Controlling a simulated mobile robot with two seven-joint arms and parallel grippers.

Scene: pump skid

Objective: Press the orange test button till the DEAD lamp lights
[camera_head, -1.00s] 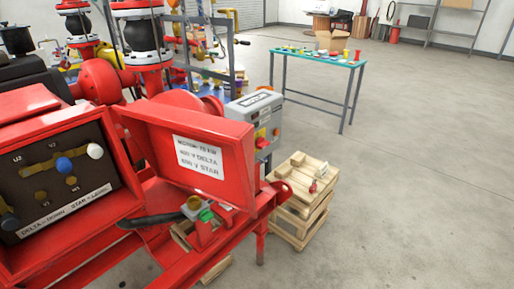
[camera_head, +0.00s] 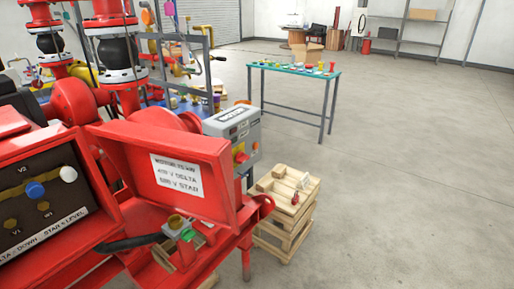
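No orange test button or DEAD lamp can be clearly made out. A small grey device (camera_head: 170,236) with a yellowish round top and a green part (camera_head: 187,234) sits below the open red lid; its markings are too small to read. A grey control box (camera_head: 222,128) behind the lid carries a red knob on yellow (camera_head: 241,156) and a small orange-red part (camera_head: 255,146); which of these is a button I cannot tell. Neither of my grippers shows in the head view.
An open red terminal box (camera_head: 88,206) with blue and white knobs stands at the left, its lid (camera_head: 205,200) raised. Stacked wooden crates (camera_head: 287,232) stand right of the skid. A teal-topped table (camera_head: 262,66) is behind. The floor at the right is clear.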

